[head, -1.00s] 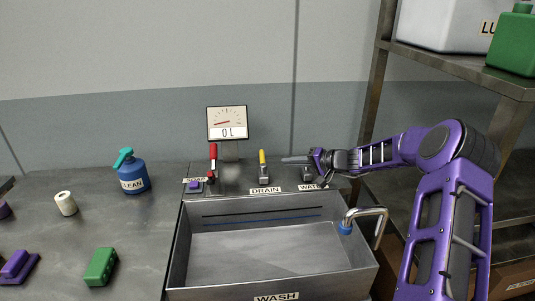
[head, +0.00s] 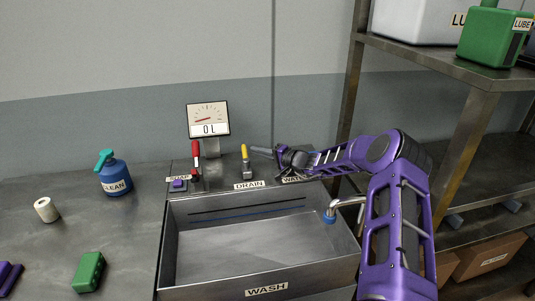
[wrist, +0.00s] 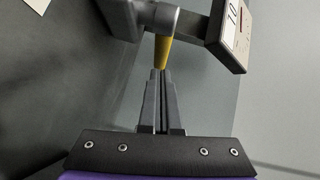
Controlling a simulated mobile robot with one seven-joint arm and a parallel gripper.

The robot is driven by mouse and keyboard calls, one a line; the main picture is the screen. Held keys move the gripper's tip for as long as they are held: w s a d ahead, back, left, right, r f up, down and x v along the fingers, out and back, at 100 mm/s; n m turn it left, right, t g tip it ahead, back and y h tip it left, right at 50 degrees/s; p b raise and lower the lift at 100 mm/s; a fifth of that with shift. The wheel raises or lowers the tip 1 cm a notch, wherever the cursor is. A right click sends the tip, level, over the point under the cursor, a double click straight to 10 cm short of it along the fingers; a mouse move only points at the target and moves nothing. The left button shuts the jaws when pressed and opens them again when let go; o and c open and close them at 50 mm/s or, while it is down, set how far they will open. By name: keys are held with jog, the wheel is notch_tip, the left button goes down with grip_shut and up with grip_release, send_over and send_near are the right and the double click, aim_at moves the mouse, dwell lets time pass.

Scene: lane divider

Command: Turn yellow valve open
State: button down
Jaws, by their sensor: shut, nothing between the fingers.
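The yellow valve lever (head: 244,151) stands upright on its grey base behind the DRAIN label, at the back of the wash sink. It also shows in the wrist view (wrist: 163,52), just past my fingertips. My gripper (head: 256,150) is shut with nothing in it and points left at the lever from its right side. In the wrist view the fingertips (wrist: 163,72) are at or very near the yellow lever's end; I cannot tell whether they touch.
A red lever (head: 196,154) stands to the left near the SOAP label. The gauge (head: 208,120) behind reads 0 L. The sink (head: 240,250) is empty, with a faucet (head: 345,202) at its right. A shelf (head: 440,60) rises on the right.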

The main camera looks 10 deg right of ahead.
jog(key=shift+w+a, duration=0.35)
jog(key=shift+w, duration=0.1)
jog(key=shift+a+f, duration=0.1)
jog(key=shift+f, duration=0.05)
jog(key=shift+a+f+b, duration=0.2)
jog(key=shift+a+b, duration=0.1)
jog(key=shift+b, duration=0.8)
jog(key=shift+a+r, duration=0.2)
jog(key=shift+a, duration=0.05)
jog(key=shift+a, duration=0.1)
jog(key=shift+b, duration=0.3)
